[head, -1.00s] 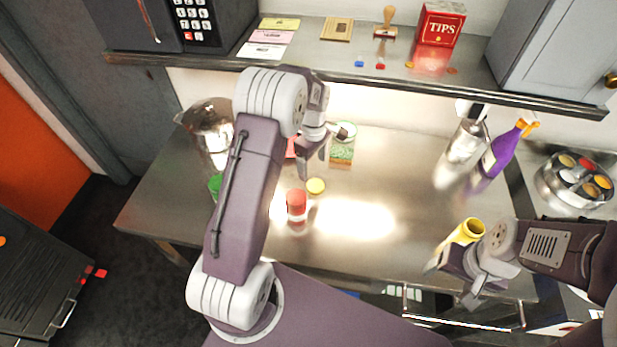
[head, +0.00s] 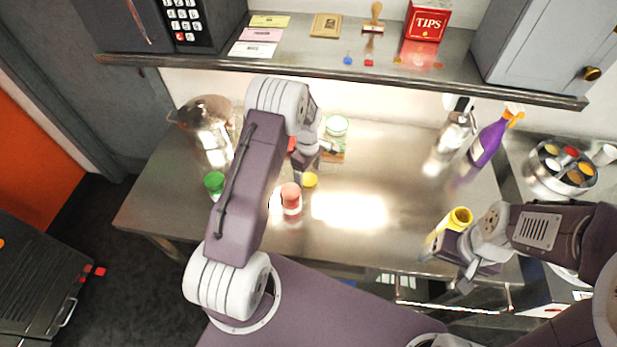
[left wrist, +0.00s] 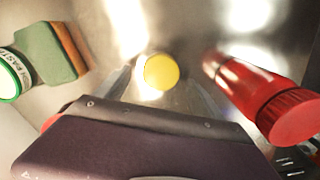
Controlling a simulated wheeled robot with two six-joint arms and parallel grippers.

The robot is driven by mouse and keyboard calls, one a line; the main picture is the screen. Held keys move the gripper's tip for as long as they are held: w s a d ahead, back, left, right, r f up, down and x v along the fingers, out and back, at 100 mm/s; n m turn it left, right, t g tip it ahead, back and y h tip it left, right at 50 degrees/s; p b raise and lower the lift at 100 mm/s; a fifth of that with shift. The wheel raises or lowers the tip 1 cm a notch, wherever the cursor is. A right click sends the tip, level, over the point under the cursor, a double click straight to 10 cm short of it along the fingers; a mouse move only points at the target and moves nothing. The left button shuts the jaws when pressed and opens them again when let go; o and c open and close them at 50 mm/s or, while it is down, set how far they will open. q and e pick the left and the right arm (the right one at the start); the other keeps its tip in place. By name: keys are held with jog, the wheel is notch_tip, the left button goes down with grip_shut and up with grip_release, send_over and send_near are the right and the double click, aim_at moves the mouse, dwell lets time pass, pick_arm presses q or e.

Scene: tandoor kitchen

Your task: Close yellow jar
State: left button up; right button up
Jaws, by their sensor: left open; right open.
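A yellow round lid (head: 310,180) lies on the steel table, just beyond the red-topped jar. My left gripper (head: 304,172) is open above it. In the left wrist view the yellow lid (left wrist: 160,72) sits between the two spread fingers, apart from both as far as I can tell. A yellow open-topped cylinder (head: 459,217), which looks like the yellow jar, stands at the table's right front. My right gripper (head: 463,262) is open beside it, and its fingers are partly hidden, so contact is unclear.
A red-topped jar (head: 291,197) stands close to the lid. A green-topped container (head: 214,183), a metal pot (head: 207,118) and a white-green jar (head: 336,126) stand around my left arm. A purple spray bottle (head: 489,140) is at the right. The table's middle is clear; a shelf (head: 300,68) overhangs its back.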

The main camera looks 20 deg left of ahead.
pick_arm(q)
jog(key=shift+f, duration=0.55)
jog(key=shift+d+f, duration=0.15)
jog(key=shift+f, duration=0.1)
jog(key=c, duration=1.5)
jog(key=shift+r, duration=0.1)
